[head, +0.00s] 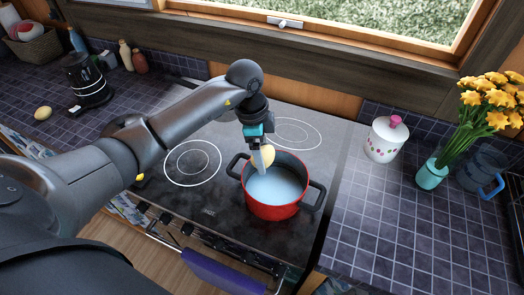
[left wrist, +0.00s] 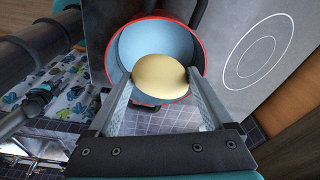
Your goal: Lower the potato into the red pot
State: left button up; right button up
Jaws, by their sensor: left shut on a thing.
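The red pot (head: 271,207) stands on the cooktop, with a pale blue inside and dark handles on both sides. My left gripper (head: 264,160) is shut on a yellowish potato (head: 265,157) and points down at the pot's back left rim. In the left wrist view the potato (left wrist: 159,80) sits between the two fingertips and overlaps the opening of the red pot (left wrist: 112,62). The potato looks to be at or just above rim height; its exact height is hard to tell. My right gripper is not in view.
The dark cooktop (head: 215,215) has white ring markings. A white jar with a pink knob (head: 387,139) and a teal vase of yellow flowers (head: 432,174) stand on the right counter. A second potato-like item (head: 43,113) and a black appliance (head: 86,80) are at left.

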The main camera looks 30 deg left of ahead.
pick_arm(q)
jog(key=shift+f, duration=0.15)
jog(key=b, duration=0.5)
send_over(264, 190)
jog(key=shift+s+a+f, duration=0.1)
jog(key=shift+a+f, duration=0.05)
jog(key=shift+f, duration=2.1)
jog(key=shift+a+f, duration=0.1)
jog(key=shift+f, duration=2.1)
jog(key=shift+f+b, duration=1.7)
jog(key=shift+f, duration=0.8)
jog(key=o, duration=1.2)
jog(key=shift+o, duration=0.2)
jog(key=r, duration=0.5)
jog(key=a+r, duration=0.1)
jog(key=r, duration=0.4)
jog(key=a+r+p, duration=0.1)
jog(key=r, duration=0.4)
jog(key=shift+s, duration=0.4)
